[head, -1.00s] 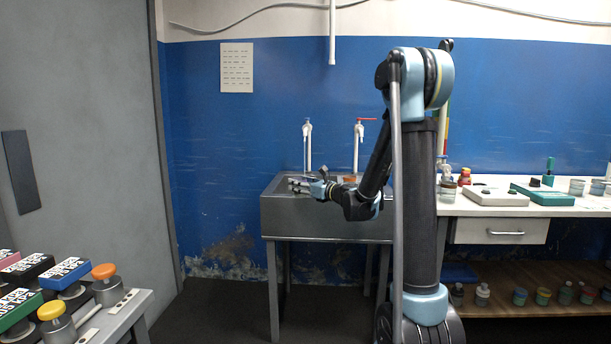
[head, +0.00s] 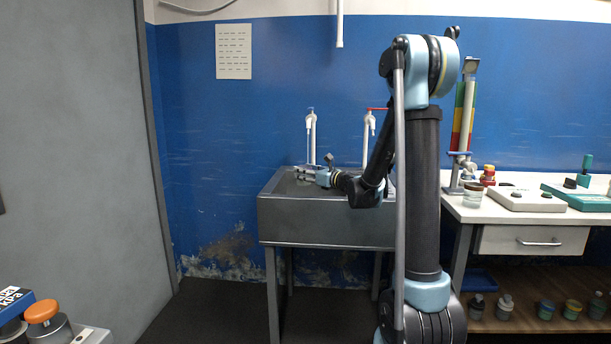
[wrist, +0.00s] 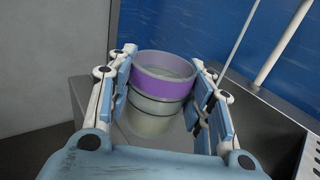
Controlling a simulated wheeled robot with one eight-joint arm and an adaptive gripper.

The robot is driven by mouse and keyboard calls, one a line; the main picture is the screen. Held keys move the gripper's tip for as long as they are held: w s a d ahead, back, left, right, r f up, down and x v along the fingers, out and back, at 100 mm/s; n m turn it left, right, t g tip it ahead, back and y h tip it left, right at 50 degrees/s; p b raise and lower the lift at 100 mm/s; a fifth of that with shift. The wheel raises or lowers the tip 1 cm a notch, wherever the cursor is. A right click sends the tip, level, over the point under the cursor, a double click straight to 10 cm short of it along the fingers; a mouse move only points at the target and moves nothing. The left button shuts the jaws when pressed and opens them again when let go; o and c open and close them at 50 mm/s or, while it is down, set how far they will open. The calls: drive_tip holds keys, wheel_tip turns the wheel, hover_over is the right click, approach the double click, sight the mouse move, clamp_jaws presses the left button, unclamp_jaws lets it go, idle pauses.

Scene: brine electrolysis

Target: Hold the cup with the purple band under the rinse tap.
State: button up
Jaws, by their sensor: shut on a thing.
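The cup with the purple band (wrist: 165,83) is between the fingers of my gripper (wrist: 163,62) in the wrist view. It is pale grey-green below the band, and its open top faces the camera. My gripper (head: 303,172) is shut on it, over the left part of the grey sink (head: 325,222). Two white taps rise at the sink's back: a left tap (head: 311,125) and a right tap with a red handle (head: 370,122). A thin pale line runs down behind the cup in the wrist view; I cannot tell whether it is water.
A white bench (head: 490,213) with cups and teal equipment stands to the right. A grey door or cabinet (head: 70,120) fills the left side. An orange-capped container (head: 42,312) shows at the lower left. The floor before the sink is clear.

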drive_tip(key=w, duration=1.2)
drive_tip(key=shift+d, duration=0.25)
idle(0.3)
drive_tip(key=shift+w, duration=0.1)
idle(4.4)
drive_tip(key=shift+s+a, duration=0.2)
drive_tip(key=shift+s, duration=6.3)
